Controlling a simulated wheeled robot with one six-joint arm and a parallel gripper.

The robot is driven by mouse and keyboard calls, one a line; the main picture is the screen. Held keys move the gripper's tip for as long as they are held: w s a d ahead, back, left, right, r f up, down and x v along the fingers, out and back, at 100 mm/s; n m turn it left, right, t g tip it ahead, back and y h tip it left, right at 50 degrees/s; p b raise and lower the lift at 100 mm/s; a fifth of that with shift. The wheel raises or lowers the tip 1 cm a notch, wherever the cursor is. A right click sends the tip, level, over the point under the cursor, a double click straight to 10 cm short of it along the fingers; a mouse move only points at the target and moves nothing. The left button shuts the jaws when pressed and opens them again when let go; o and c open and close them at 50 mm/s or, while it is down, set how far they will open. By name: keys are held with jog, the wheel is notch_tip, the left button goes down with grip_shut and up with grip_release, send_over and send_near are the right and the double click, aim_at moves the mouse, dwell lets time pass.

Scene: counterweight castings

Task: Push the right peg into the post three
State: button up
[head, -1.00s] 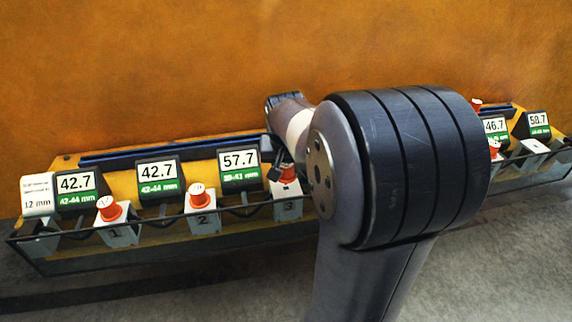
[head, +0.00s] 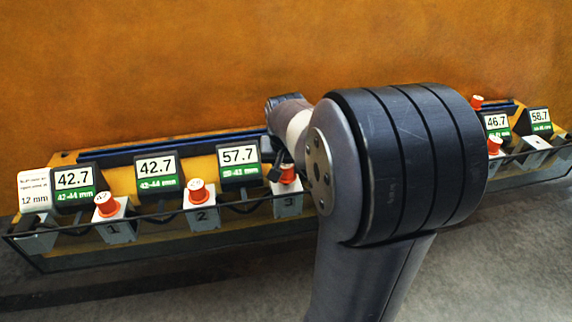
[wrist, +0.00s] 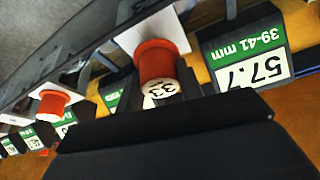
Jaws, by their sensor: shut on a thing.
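Post three (head: 289,203) is a white block marked 3 in the front tray, partly hidden by my arm. An orange peg (head: 287,173) with a pale cap is at its top. The wrist view shows this peg (wrist: 158,57) large, its cap reading about 33, against the white post (wrist: 130,38). How deep the peg sits in the post is unclear. The display (head: 239,156) behind reads 57.7, above a green 39-41 mm label.
Post one (head: 114,229) and post two (head: 203,216) hold orange pegs; their displays read 42.7. Right of my arm are another orange peg (head: 494,145), a bare white post (head: 536,142) and a peg on the back rail (head: 477,102). A thin front rail runs along the tray.

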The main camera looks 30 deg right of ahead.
jog(key=shift+f+b, duration=0.9)
jog(key=shift+f, duration=0.3)
jog(key=o, duration=1.1)
jog(key=v, duration=1.1)
jog(key=shift+f, duration=0.1)
